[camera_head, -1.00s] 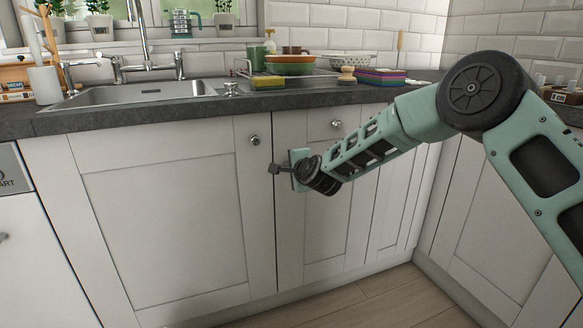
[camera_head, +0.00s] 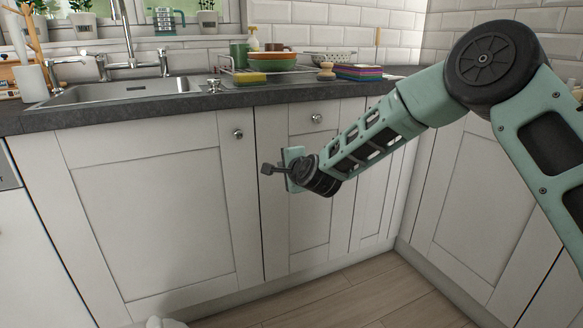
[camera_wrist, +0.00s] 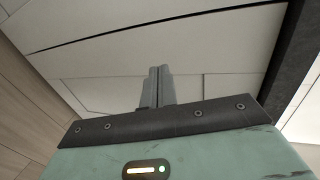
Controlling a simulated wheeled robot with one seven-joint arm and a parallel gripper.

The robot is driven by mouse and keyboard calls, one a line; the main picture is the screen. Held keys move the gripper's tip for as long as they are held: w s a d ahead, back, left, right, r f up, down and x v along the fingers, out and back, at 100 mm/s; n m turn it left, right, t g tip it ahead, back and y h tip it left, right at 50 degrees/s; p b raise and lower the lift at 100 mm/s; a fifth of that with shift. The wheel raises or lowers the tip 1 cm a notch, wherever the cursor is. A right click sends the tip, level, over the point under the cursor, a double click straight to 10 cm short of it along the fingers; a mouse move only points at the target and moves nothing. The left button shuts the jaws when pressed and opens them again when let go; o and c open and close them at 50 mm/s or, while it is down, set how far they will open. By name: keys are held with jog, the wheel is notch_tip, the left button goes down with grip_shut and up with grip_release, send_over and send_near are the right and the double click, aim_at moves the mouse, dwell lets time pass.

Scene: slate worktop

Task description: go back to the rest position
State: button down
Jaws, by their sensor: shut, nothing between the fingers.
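My gripper (camera_head: 268,168) is in front of the white cabinet doors, below the worktop edge, with my green arm reaching in from the right. In the wrist view its fingers (camera_wrist: 158,86) are together, with nothing between them. White cabinet fronts lie beyond the fingers there. In the head view I cannot tell whether the gripper touches the doors.
The slate worktop (camera_head: 222,99) runs above the doors, with a sink (camera_head: 120,92) at the left.

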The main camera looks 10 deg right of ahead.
jog(key=s+a+r+n+g+y, duration=0.15)
jog(key=s+n+g, duration=0.35)
jog(key=s, duration=0.8)
jog(key=s+a+n+g, duration=0.2)
jog(key=s+n, duration=0.5)
jog(key=s, duration=0.6)
jog(key=s+d+n+g+h, duration=0.3)
jog(key=s+d+n, duration=0.25)
jog(key=s, duration=0.65)
jog(key=s+d+n+g+h, duration=0.2)
jog(key=s+d+n+g, duration=0.3)
jog(key=s, duration=0.7)
notch_tip(320, 180, up, 29)
jog(key=d+t+p, duration=0.1)
jog(key=d+p, duration=0.1)
jog(key=p, duration=2.8)
jog(key=shift+s, duration=0.4)
jog(key=shift+f+m, duration=0.1)
jog(key=shift+m, duration=0.15)
